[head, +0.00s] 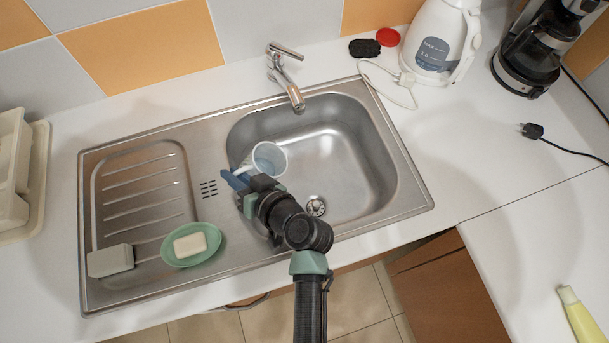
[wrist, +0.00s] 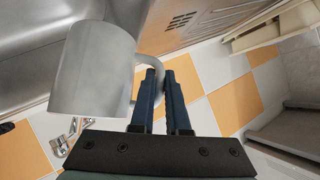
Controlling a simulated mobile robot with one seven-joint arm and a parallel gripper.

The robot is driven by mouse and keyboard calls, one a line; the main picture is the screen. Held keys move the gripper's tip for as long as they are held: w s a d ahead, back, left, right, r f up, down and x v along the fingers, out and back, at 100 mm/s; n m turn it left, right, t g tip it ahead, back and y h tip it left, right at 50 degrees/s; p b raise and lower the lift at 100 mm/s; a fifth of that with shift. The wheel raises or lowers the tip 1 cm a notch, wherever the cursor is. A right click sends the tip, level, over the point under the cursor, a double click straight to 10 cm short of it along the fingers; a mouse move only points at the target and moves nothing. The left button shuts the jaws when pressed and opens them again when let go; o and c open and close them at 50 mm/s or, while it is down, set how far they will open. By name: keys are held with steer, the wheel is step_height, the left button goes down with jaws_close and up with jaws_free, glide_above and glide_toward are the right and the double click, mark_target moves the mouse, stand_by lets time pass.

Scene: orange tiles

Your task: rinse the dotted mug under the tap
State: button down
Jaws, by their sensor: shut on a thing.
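A white mug (head: 270,160) with a bluish inside is over the left part of the sink basin. It is large in the wrist view (wrist: 92,70), where its side looks plain grey-white; I see no dots. My gripper (head: 235,182) is shut on the mug's handle, left of its body; the blue fingers also show in the wrist view (wrist: 158,78). The tap (head: 288,78) stands behind the basin, its spout up and right of the mug and apart from it. No water stream is visible. The tap also shows upside down in the wrist view (wrist: 68,138).
The steel basin (head: 350,150) has free room right of the mug. A green dish (head: 178,258) with soap and a grey block (head: 110,261) sit on the drainer. A kettle (head: 436,40), red lid (head: 388,37) and coffee maker (head: 530,50) stand at the back right.

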mark_target(247, 170)
steer(key=d+r+m+y+b, duration=0.1)
steer(key=d+r+m+t+y+b, duration=0.1)
steer(key=d+y+b, duration=0.1)
steer(key=shift+w+t, duration=0.1)
steer(key=shift+t, duration=0.2)
steer(key=shift+d+f+m+b, duration=0.2)
steer(key=shift+m+b, duration=0.1)
steer(key=shift+b, duration=0.25)
steer(key=shift+d+m+y+b, duration=0.3)
steer(key=shift+y+b, duration=0.3)
steer(key=shift+d+r+m+t+y, duration=0.35)
steer(key=shift+r+m+t+y, duration=0.05)
steer(key=shift+r+t, duration=0.15)
steer(key=shift+d, duration=0.1)
